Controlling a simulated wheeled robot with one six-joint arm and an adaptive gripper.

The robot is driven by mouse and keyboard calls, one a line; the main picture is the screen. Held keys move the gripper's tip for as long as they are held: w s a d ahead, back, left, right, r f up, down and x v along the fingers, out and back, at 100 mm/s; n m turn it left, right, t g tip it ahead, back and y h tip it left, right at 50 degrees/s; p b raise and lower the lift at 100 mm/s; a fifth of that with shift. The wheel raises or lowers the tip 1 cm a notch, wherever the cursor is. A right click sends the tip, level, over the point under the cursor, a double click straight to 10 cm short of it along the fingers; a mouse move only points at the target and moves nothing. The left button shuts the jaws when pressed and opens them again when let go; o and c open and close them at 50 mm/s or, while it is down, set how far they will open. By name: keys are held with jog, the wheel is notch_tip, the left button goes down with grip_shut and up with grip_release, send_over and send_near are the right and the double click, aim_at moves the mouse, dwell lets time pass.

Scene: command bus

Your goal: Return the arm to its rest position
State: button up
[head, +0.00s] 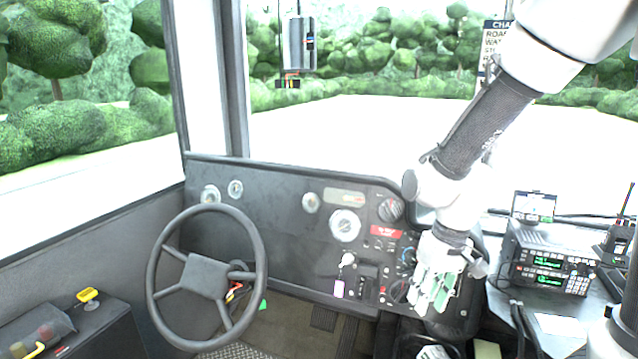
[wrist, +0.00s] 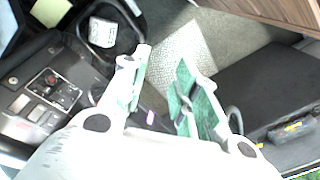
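My arm reaches down from the top right in the head view. My gripper (head: 436,290) hangs in front of the right end of the dashboard (head: 285,225), pointing down. In the wrist view my gripper (wrist: 160,90) shows two white fingers with green pads. The fingers are apart with a gap between them, and nothing is held in the gap. The floor and part of the console show beyond the fingertips.
The steering wheel (head: 205,280) stands left of my arm. A radio unit (head: 550,260) with a small screen (head: 534,207) on top sits close to the right. A yellow-topped control (head: 88,296) is on the left console. Floor is open between wheel and gripper.

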jog(key=s+d+r+m+t, duration=0.1)
jog(key=s+d+r+t, duration=0.1)
jog(key=s+d+r, duration=0.3)
jog(key=s+d+r+m+t+h, duration=0.1)
jog(key=s+d+r+m+t, duration=0.1)
jog(key=s+d+r, duration=0.3)
jog(key=d+r, duration=0.4)
jog(key=r, duration=0.4)
jog(key=shift+s+d, duration=0.25)
jog(key=shift+s, duration=0.05)
dwell(0.7)
